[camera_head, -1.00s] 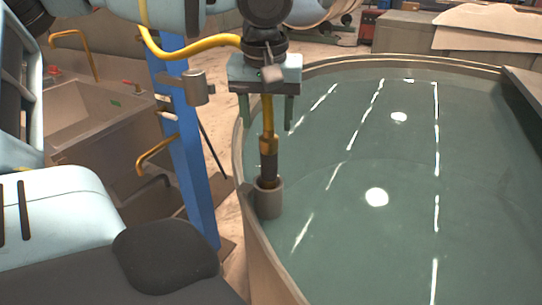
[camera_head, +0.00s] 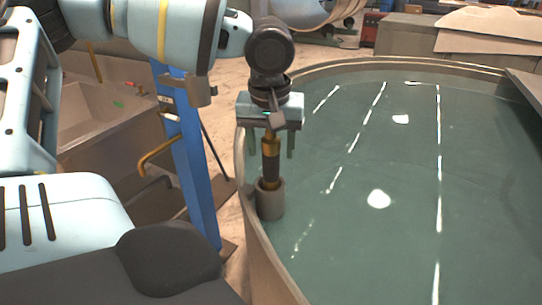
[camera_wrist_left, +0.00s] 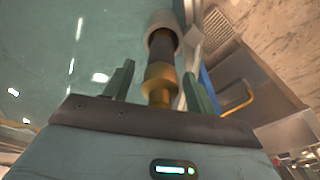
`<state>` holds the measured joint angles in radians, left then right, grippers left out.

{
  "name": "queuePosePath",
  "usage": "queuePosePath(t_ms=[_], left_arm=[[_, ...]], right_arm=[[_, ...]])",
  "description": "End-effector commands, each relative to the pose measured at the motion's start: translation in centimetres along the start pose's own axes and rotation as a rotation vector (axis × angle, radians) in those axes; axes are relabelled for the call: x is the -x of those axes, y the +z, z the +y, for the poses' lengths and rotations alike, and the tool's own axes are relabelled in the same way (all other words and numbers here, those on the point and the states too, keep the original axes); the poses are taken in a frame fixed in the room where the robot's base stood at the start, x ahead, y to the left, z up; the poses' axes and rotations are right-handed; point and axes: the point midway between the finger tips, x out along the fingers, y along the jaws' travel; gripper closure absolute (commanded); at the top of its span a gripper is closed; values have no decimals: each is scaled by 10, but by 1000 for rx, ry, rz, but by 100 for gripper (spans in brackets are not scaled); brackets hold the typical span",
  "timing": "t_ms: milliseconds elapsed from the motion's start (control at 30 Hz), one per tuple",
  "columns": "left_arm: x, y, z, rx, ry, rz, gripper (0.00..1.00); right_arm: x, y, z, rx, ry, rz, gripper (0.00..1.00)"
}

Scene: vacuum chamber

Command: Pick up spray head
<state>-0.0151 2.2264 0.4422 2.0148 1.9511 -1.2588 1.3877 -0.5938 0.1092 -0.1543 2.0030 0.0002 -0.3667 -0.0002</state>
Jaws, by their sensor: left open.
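The spray head (camera_head: 271,165), with a brass collar and a dark lower part, stands upright in a grey cylindrical holder (camera_head: 270,203) at the tank's rim. My left gripper (camera_head: 278,154) points down over it, with its green fingers open around the upper part. In the left wrist view, the spray head (camera_wrist_left: 160,78) shows between the two spread fingers (camera_wrist_left: 157,86), with the holder (camera_wrist_left: 162,22) beyond it. I cannot tell whether either finger touches it. My right gripper is not in view.
The large tank (camera_head: 262,258) of greenish water fills the right side. A blue post (camera_head: 193,175) with a bracket (camera_head: 200,91) stands left of the holder. A grey sink (camera_head: 95,112) is behind it at the left.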

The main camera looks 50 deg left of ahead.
Motion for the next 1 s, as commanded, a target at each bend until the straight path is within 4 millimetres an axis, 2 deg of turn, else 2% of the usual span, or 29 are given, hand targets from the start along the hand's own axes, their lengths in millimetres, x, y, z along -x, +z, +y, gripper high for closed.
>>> queuePosePath(t_ms=[100, 367, 800, 1000], left_arm=[[-10, 0, 0, 0, 1, -1, 44], [-11, 0, 0, 0, 1, 0, 44], [-11, 0, 0, 0, 1, 0, 100], [-10, 0, 0, 0, 2, 2, 100]], right_arm=[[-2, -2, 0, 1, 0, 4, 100], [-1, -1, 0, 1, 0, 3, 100], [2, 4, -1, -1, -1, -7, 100], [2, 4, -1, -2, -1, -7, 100]])
